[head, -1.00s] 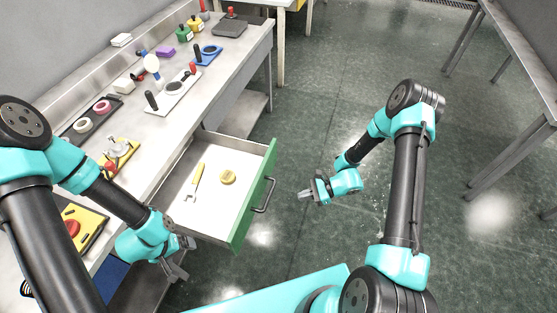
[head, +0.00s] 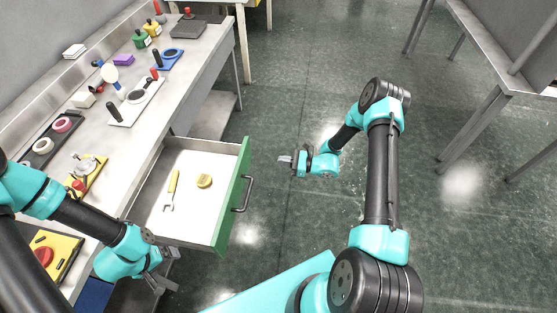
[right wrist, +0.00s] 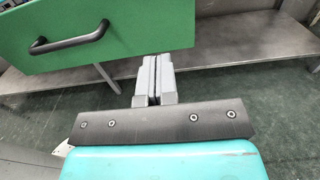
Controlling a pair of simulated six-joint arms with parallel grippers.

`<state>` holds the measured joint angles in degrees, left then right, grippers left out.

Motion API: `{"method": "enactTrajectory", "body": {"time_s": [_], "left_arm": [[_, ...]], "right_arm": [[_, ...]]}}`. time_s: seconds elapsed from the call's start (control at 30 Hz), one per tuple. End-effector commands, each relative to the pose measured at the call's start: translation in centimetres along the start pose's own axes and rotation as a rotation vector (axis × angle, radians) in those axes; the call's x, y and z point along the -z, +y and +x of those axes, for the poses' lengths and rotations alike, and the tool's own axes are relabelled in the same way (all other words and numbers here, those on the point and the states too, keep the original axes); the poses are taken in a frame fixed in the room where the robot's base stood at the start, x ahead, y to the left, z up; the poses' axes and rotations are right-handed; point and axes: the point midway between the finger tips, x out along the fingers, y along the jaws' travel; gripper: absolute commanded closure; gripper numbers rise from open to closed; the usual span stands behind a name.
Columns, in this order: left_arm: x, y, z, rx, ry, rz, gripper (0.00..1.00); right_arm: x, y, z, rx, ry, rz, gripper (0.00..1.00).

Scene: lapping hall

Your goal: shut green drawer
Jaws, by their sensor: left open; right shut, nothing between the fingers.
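The green drawer (head: 231,202) stands pulled out from under the bench in the head view, its inside showing. A yellow-handled wrench (head: 172,189) and a round yellow object (head: 204,181) lie in it. Its dark handle (head: 243,194) is on the green front; the front and handle also show in the right wrist view (right wrist: 120,32). My right gripper (head: 285,159) is shut and empty, in the air to the right of the drawer front, apart from it. Its fingers show in the right wrist view (right wrist: 154,72). My left gripper (head: 170,270) is open, near the drawer's lower left corner.
The bench (head: 180,88) carries several tools, bottles and trays, including a white stand (head: 137,103) and a yellow block with a red button (head: 50,258). Another table (head: 500,60) stands at the far right. The floor right of the drawer is open.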

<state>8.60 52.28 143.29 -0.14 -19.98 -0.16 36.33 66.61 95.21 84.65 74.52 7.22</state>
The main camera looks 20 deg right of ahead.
Motion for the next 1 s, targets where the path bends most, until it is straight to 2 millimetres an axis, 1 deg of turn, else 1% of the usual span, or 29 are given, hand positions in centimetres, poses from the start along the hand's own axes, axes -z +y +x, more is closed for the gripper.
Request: {"method": "enactTrajectory", "body": {"time_s": [0.6, 0.7, 0.8, 1.0], "left_arm": [[0.0, 0.0, 0.0, 0.0, 0.0, 0.0, 0.07], [0.0, 0.0, 0.0, 0.0, 0.0, 0.0, 0.07], [0.0, 0.0, 0.0, 0.0, 0.0, 0.0, 0.07], [0.0, 0.0, 0.0, 0.0, 0.0, 0.0, 0.07]], "right_arm": [[0.0, 0.1, 10.1, -0.002, 0.001, -0.001, 1.0], [0.0, 0.1, 11.3, -0.002, 0.001, 0.0, 1.0], [0.0, 0.0, 12.0, 0.0, 0.001, 0.0, 1.0], [0.0, 0.0, 12.3, 0.0, 0.001, 0.0, 1.0]]}}
